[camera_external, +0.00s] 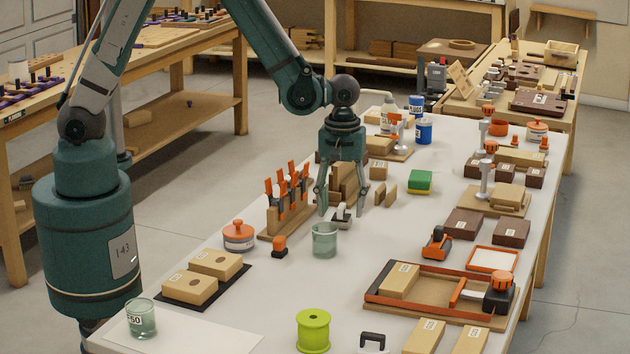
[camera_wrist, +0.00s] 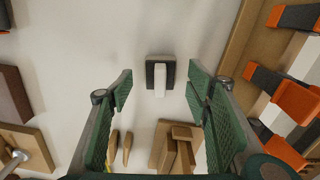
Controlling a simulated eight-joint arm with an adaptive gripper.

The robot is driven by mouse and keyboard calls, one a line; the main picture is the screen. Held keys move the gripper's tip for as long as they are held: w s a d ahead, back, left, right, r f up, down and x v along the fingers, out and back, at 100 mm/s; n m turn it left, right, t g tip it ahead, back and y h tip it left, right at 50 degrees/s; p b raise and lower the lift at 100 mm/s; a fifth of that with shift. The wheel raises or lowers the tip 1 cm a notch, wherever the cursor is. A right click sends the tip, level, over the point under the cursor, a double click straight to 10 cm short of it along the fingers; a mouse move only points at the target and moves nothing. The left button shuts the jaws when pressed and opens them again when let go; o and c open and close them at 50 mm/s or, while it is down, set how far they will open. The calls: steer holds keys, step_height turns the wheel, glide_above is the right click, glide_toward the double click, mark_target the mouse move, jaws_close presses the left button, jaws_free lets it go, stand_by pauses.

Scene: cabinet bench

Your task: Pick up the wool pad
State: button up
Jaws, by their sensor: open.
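A small dark square pad with a pale handle bar, which looks like the wool pad (camera_external: 341,217), lies on the white bench top just right of the clamp rack. In the wrist view the pad (camera_wrist: 151,75) shows beyond and between the fingertips, with its pale bar running along its middle. My gripper (camera_external: 340,203) points down above it, fingers spread. In the wrist view the two green ribbed fingers of my gripper (camera_wrist: 160,82) stand wide apart with nothing between them. I cannot tell the exact height of the fingertips over the pad.
A rack of orange clamps (camera_external: 288,202) stands close on the left. A glass beaker (camera_external: 324,240) stands just in front, near the fingers. Wooden blocks (camera_wrist: 178,147) are close behind. A green-and-yellow sponge (camera_external: 420,182) lies to the right.

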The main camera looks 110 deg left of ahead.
steer(key=shift+f, duration=0.9)
steer(key=shift+c, duration=0.3)
steer(key=c, duration=0.9)
